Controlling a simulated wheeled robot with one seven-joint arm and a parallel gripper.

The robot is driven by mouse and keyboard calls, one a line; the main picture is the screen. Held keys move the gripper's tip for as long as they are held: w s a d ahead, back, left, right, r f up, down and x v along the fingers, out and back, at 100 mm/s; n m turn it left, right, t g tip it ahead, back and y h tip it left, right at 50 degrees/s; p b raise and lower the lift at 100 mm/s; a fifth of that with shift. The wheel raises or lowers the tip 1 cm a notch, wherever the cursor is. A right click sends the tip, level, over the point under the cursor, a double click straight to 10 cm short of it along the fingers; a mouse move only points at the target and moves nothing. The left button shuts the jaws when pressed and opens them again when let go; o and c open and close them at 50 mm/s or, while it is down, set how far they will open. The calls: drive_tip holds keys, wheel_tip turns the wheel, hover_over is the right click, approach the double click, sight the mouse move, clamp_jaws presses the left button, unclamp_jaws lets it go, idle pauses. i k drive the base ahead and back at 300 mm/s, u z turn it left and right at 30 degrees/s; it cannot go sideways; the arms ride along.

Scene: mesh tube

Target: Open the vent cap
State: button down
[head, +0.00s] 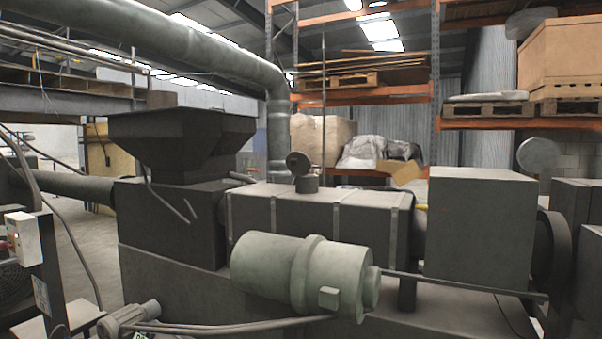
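A small round dark cap (298,163), which looks like the vent cap, stands tilted up on edge above a short dark cylinder (307,184). The cylinder sits on top of the long dark machine housing (320,214) in the middle of the head view. The cap's face is turned toward the camera. Whether it touches the cylinder's rim at its hinge side is too small to tell. My gripper is not in view.
A dark hopper (182,130) rises left of the cap, and a pale green motor (285,270) juts out in front of the housing. A grey box (480,228) and a round grey disc (538,155) stand at right. Shelving (436,95) is behind. The space directly above the cap looks clear.

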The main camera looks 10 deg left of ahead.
sight(298, 163)
drive_tip(key=z, duration=0.25)
drive_tip(key=i, duration=1.35)
drive_tip(key=u, duration=0.5)
